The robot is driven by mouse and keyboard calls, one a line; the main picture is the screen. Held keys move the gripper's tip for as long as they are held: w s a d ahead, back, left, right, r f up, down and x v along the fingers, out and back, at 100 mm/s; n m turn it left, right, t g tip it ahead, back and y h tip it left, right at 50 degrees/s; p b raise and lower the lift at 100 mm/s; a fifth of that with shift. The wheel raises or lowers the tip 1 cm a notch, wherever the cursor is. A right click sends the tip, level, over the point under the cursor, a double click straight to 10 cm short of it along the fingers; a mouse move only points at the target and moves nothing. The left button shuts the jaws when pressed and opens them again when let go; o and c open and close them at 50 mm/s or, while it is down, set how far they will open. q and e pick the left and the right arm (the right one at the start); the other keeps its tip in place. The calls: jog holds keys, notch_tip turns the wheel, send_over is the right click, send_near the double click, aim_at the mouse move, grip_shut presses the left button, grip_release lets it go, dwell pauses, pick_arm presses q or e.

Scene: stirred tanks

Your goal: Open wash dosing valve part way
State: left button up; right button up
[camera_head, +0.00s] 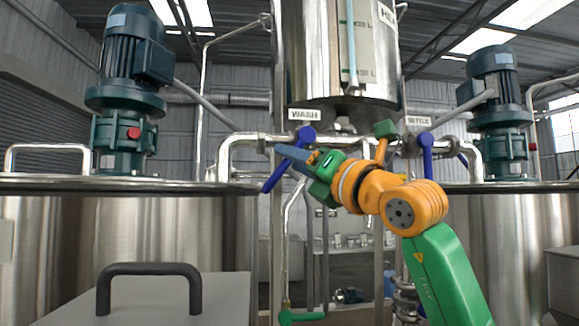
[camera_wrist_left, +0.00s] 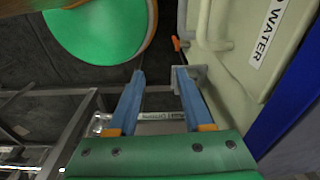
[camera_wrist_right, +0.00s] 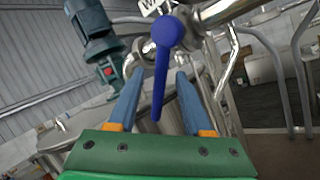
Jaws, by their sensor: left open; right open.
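The wash dosing valve has a blue lever (camera_head: 274,178) under the WASH label (camera_head: 304,114). In the head view the lever slants down and left from its round hub. My right gripper (camera_head: 284,159) is at the lever, and its fingers partly cover it. In the right wrist view the lever (camera_wrist_right: 161,75) hangs from its hub between the open fingers of the right gripper (camera_wrist_right: 160,71), with a gap on each side. My left gripper (camera_wrist_left: 158,72) is open and empty in the left wrist view, and is out of sight in the head view.
A second blue valve lever (camera_head: 427,152) under the SETTLE label (camera_head: 418,121) is to the right on the same pipe. A steel vessel (camera_head: 335,50) hangs above. Steel tanks (camera_head: 120,235) flank the pipework. A pale panel marked WATER (camera_wrist_left: 262,40) is beside my left gripper.

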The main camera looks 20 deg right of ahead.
pick_arm(q)
notch_tip(320, 180, down, 4)
jog(key=shift+r+b, duration=0.15)
jog(key=shift+b, duration=0.95)
pick_arm(e)
jog(key=v, duration=0.5)
jog(key=shift+s+d, duration=0.1)
jog(key=shift+s, duration=0.05)
